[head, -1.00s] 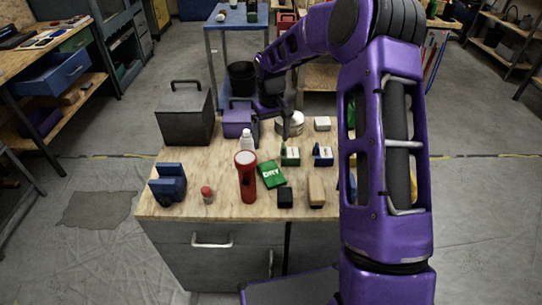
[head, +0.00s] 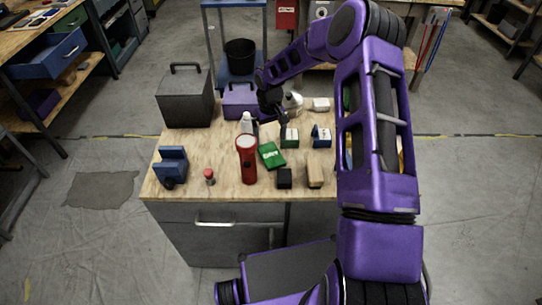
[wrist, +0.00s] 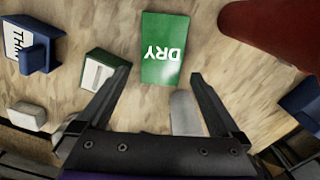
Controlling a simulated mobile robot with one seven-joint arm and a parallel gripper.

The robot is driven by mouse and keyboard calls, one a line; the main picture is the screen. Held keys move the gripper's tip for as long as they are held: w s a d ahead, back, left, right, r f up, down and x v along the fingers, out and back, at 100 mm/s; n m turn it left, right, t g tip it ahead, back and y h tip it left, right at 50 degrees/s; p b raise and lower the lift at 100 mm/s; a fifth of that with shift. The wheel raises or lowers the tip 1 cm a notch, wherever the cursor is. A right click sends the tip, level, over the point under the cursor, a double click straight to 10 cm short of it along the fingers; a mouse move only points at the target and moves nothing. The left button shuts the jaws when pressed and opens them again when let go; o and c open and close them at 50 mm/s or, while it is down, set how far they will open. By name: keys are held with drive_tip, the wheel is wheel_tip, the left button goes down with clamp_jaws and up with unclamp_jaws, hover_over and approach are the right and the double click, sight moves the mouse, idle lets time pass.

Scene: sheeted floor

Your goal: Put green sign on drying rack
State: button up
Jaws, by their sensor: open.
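The green sign (head: 271,155), lettered DRY in white, lies on the wooden top of the workbench (head: 225,180). In the wrist view the sign (wrist: 165,48) is just beyond my fingertips, with its lettering upside down. My gripper (head: 282,130) is open and empty, above the bench just behind the sign. In the wrist view its fingers (wrist: 161,74) are spread apart, and the sign is not between them. I cannot tell which thing is the drying rack; a green box with a white label (head: 289,138) and a blue one (head: 321,138) stand right of the sign.
A black block (head: 284,178) and a wooden block (head: 314,176) are in front. A grey box (head: 187,100) stands at the back left. My arm hides the bench's right side.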

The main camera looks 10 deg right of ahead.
sight(270, 153)
drive_tip(key=f, duration=0.2)
drive_tip(key=s+f, duration=0.1)
drive_tip(key=f, duration=0.1)
drive_tip(key=shift+f, duration=0.65)
drive_tip(key=c, duration=1.3)
drive_tip(key=shift+r, duration=0.15)
